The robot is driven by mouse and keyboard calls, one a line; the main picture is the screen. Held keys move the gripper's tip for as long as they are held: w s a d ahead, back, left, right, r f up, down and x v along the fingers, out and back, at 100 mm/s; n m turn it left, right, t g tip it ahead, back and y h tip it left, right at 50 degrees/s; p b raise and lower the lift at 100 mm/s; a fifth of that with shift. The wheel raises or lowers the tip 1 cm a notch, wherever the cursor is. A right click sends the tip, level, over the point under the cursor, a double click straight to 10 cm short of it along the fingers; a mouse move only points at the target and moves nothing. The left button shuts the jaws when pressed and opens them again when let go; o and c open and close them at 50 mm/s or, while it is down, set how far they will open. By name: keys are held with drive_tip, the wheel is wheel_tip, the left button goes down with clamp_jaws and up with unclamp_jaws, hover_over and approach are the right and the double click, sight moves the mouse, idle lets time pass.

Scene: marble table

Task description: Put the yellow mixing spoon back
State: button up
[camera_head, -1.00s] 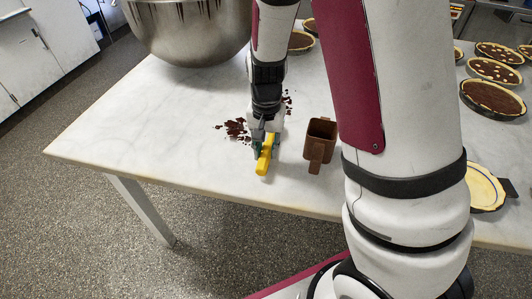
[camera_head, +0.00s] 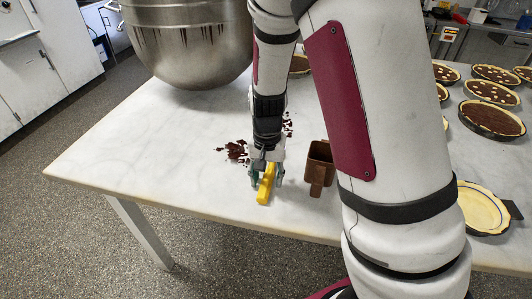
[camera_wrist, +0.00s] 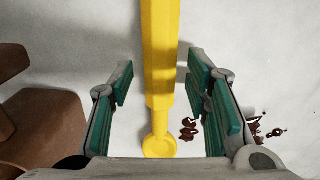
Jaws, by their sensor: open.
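The yellow mixing spoon (camera_head: 265,188) is near the front edge of the marble table, below my gripper (camera_head: 266,174). In the wrist view the yellow spoon (camera_wrist: 158,45) runs down the middle, with a rounded end at the bottom. My gripper (camera_wrist: 160,80) is open, with one green-padded finger on each side of the spoon and visible gaps between. I cannot tell whether the spoon rests on the table. A brown open-topped container with a handle (camera_head: 318,168) stands just right of the gripper; part of it shows at the left of the wrist view (camera_wrist: 45,125).
Dark chocolate crumbs (camera_head: 236,151) lie on the marble table (camera_head: 130,150) by the gripper. A large metal bowl (camera_head: 190,45) stands at the back left. Several chocolate tarts (camera_head: 490,118) and an empty tart shell (camera_head: 482,210) are at the right. The table's left part is clear.

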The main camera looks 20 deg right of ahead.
wheel_tip(320, 180, up, 13)
drive_tip(key=s+r+n+t, duration=0.2)
drive_tip(key=s+r, duration=0.4)
drive_tip(key=s, duration=0.4)
drive_tip(key=s+r+n+t, duration=0.2)
drive_tip(key=s+r+n, duration=0.3)
drive_tip(key=s, duration=0.5)
drive_tip(key=shift+a+r+t+p, duration=0.35)
drive_tip(key=shift+r+t, duration=0.05)
drive_tip(key=shift+r, duration=0.8)
drive_tip(key=shift+c, duration=0.4)
